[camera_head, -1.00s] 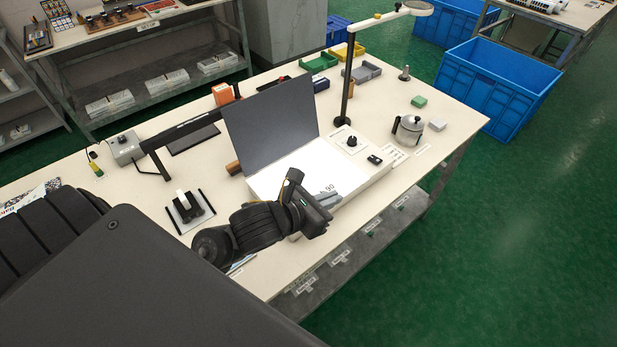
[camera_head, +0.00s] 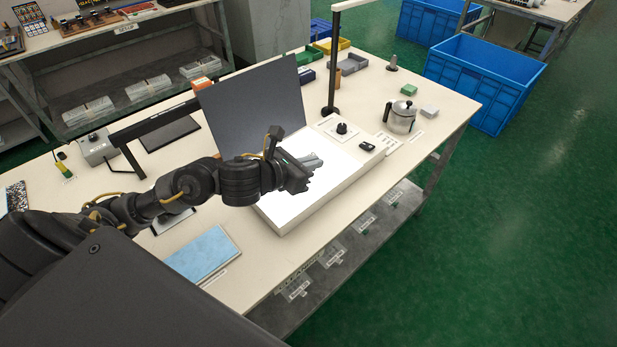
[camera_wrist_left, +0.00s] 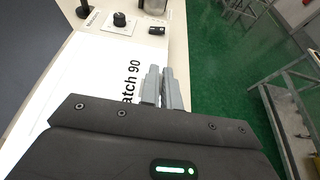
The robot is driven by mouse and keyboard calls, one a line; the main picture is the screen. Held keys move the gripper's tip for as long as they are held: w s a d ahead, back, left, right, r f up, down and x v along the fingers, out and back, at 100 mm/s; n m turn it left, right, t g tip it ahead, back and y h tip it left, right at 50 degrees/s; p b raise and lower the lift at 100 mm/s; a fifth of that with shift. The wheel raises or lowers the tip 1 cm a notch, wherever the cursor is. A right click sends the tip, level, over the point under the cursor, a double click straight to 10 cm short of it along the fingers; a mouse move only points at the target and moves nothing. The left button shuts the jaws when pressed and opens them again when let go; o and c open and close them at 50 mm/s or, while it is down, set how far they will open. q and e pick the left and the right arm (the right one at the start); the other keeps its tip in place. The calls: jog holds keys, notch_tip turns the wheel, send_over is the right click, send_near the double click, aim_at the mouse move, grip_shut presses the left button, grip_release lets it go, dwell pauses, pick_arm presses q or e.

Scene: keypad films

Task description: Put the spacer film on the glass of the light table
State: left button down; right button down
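The light table (camera_head: 298,222) stands on the bench with its dark lid raised. Its glass (camera_head: 282,208) is lit white. In the left wrist view, black lettering ending in "atch 90" (camera_wrist_left: 131,84) shows on the lit surface; I cannot tell whether it is on a film or on the glass. My left gripper (camera_head: 314,161) is over the light table, its grey fingers close together with no film visible between them. The fingers also show in the left wrist view (camera_wrist_left: 162,88). I cannot identify the spacer film for certain. My right gripper is not in view.
A light-blue flat pad or sheet (camera_head: 203,254) lies on the bench's near side. The raised dark lid (camera_head: 255,108) stands behind the glass. A lamp post (camera_head: 333,75), a metal pot (camera_head: 400,118) and small trays stand beyond. Blue crates (camera_head: 485,82) are on the floor.

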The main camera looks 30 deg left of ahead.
pick_arm(q)
jog(key=w+f, duration=0.1)
jog(key=w+a+f, duration=0.1)
jog(key=f, duration=0.1)
jog(key=w+a+f, duration=0.1)
jog(key=f, duration=0.1)
jog(key=shift+a, duration=0.25)
notch_tip(320, 180, down, 3)
jog(key=shift+r, duration=0.1)
jog(key=shift+f, duration=0.2)
jog(key=shift+f+b, duration=0.15)
jog(key=shift+b, duration=0.15)
jog(key=c, duration=1.6)
grip_release()
